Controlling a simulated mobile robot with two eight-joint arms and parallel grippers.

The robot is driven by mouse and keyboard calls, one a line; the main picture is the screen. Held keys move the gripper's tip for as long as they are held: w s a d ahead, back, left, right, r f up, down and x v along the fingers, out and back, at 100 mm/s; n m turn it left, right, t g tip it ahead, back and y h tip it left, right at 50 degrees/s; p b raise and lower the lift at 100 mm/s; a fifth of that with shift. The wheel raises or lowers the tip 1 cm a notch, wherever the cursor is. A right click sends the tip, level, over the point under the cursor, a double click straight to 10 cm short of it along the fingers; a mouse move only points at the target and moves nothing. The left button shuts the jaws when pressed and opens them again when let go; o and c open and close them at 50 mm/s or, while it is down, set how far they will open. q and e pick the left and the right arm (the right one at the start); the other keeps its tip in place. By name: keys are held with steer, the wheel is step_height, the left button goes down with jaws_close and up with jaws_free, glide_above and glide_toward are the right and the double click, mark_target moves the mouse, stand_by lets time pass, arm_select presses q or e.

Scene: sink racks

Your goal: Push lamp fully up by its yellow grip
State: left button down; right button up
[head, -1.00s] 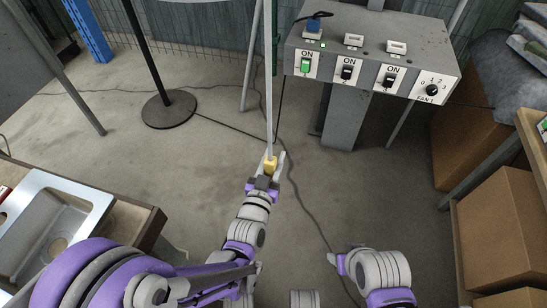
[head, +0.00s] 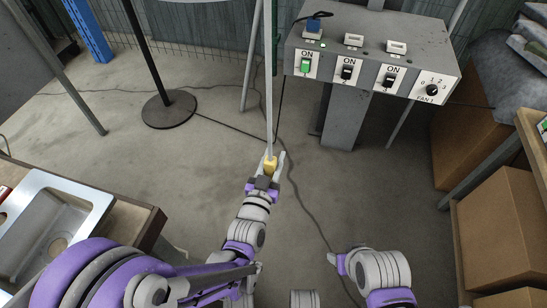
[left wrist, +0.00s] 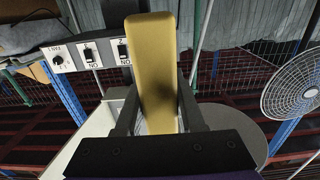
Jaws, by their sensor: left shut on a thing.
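The yellow grip (head: 270,164) sits at the lower end of a thin pale rod (head: 268,80) that rises out of the top of the head view. My left gripper (head: 270,165) is shut on the yellow grip, with a finger on each side. In the left wrist view the grip (left wrist: 155,65) stands between the two dark fingers. The lamp itself cannot be made out. My right arm (head: 370,272) shows at the lower right of the head view; its fingertips cannot be made out.
A grey control box (head: 370,55) with switches stands at the back right. A black round stand base (head: 169,109) is at the back left. A steel sink (head: 85,195) is at the left, and cardboard boxes (head: 500,230) are at the right. A fan (left wrist: 292,88) shows in the left wrist view.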

arm_select(q)
step_height(320, 180, up, 37)
steer(key=p, duration=2.3)
step_height(320, 180, up, 36)
steer(key=r+p, duration=0.1)
steer(key=p, duration=0.2)
glide_above(269, 34)
steer(key=w, duration=0.3)
step_height(269, 34, up, 16)
steer(key=p, duration=0.2)
steer(key=shift+w+d+r, duration=0.2)
steer(key=shift+d+r, duration=0.05)
steer(key=shift+d, duration=0.1)
arm_select(e)
steer(key=w+r+t, duration=0.1)
steer(key=w+r, duration=0.1)
steer(key=r, duration=1.5)
steer(key=w+r, duration=0.2)
steer(key=r, duration=1.5)
steer(key=shift+w+t, duration=0.15)
steer(key=shift+t, duration=0.25)
arm_select(q)
steer(key=c, duration=0.5)
jaws_free()
steer(key=shift+f, duration=0.1)
